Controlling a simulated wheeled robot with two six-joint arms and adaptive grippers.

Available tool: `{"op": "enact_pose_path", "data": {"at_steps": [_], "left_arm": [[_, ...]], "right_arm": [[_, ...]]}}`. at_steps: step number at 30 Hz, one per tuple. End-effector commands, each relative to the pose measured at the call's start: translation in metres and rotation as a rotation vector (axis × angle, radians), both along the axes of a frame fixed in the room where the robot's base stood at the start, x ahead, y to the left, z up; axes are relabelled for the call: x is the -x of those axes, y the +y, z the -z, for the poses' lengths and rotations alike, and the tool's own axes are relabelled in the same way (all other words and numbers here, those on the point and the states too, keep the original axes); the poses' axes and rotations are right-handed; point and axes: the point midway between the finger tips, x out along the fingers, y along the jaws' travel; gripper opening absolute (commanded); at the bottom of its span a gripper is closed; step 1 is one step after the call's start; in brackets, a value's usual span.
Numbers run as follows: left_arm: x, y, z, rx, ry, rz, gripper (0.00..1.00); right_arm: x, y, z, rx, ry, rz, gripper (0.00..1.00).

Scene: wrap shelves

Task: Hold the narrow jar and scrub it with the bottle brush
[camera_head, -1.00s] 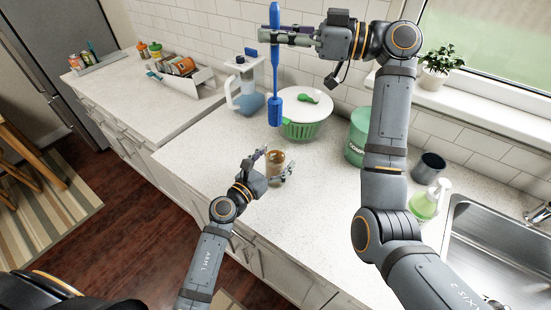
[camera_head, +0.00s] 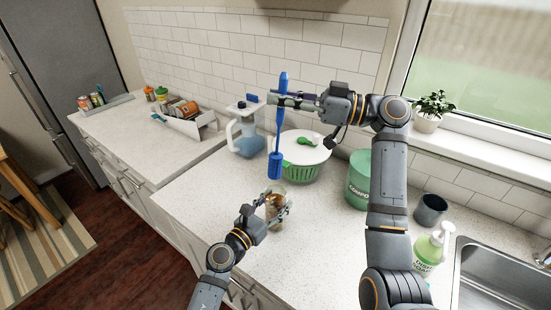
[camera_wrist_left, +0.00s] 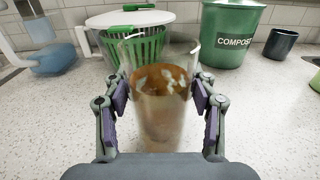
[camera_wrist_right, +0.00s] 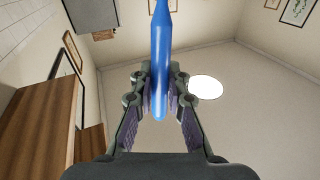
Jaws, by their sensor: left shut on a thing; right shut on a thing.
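The narrow jar (camera_head: 275,212) is clear glass with brown residue inside and stands upright at the counter's front part. My left gripper (camera_head: 277,203) has its fingers on either side of it and is shut on it. In the left wrist view the jar (camera_wrist_left: 160,108) fills the space between the finger pads, its open rim up.
Behind the jar are a green salad spinner (camera_head: 303,168) with a white lid and a pitcher (camera_head: 246,135) of blue liquid. A green compost bin (camera_head: 359,180), a dark cup (camera_head: 430,209), a soap bottle (camera_head: 430,252) and the sink (camera_head: 500,275) lie to the right. The front counter is clear.

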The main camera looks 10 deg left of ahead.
Motion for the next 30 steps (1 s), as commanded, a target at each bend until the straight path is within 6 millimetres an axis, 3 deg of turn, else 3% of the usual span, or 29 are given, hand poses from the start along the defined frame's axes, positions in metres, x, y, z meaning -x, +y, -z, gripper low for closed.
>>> {"op": "enact_pose_path", "data": {"at_steps": [11,30], "left_arm": [[0.0,0.0,0.0,0.0,0.0,0.0,0.19],[0.0,0.0,0.0,0.0,0.0,0.0,0.19]], "right_arm": [[-0.003,-0.005,0.017,-0.028,0.018,0.001,0.0],[-0.003,-0.005,0.084,-0.027,0.017,0.001,0.0]]}}
